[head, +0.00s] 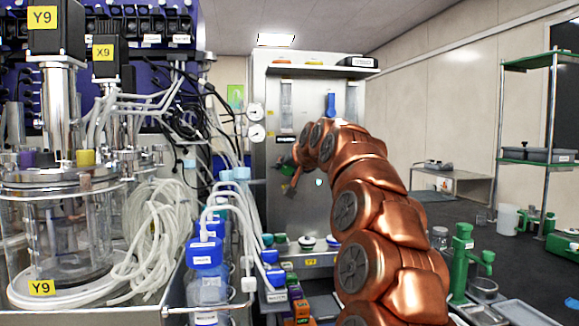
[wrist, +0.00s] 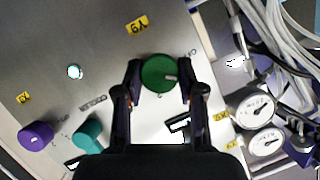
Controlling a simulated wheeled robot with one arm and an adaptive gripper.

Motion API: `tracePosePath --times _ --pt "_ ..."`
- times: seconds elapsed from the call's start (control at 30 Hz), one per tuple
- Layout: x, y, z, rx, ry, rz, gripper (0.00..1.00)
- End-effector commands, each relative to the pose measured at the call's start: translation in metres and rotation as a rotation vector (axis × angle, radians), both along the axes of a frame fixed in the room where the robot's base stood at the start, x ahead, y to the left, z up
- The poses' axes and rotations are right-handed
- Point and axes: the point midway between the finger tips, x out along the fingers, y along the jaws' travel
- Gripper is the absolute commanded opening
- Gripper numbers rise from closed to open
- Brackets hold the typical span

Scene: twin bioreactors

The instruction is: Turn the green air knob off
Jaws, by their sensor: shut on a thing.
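The green knob (wrist: 158,70) sits on the grey metal panel (wrist: 60,60), with a white pointer line on its right side. My gripper (wrist: 161,82) has one finger on each side of the knob and is shut on it. In the head view my copper arm reaches to the front of the steel cabinet (head: 325,212), and my gripper (head: 288,166) is small and dark at its left part. The knob is mostly hidden there.
In the wrist view a teal knob (wrist: 86,133) and a purple knob (wrist: 35,136) sit left of my gripper. Two gauges (wrist: 250,106) and pale tubing (wrist: 285,30) are at the right. In the head view blue-capped bottles (head: 205,255) and a glass vessel (head: 65,230) stand left.

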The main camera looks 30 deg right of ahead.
Motion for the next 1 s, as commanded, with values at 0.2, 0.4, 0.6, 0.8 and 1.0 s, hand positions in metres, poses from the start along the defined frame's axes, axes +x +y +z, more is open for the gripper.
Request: tracePosePath --times 0.2,0.4,0.6,0.8,1.0 --pt "0.0006 0.0008 -0.0003 -0.188 0.084 -0.001 0.04" --pt "0.0011 0.0021 -0.0001 -0.347 0.150 0.000 0.04" --pt "0.0013 0.0027 -0.0013 -0.469 0.204 0.001 0.04" --pt "0.0014 0.0033 -0.0020 -0.548 0.239 0.002 0.04" --pt "0.0013 0.0032 -0.0020 -0.587 0.255 0.000 0.04"
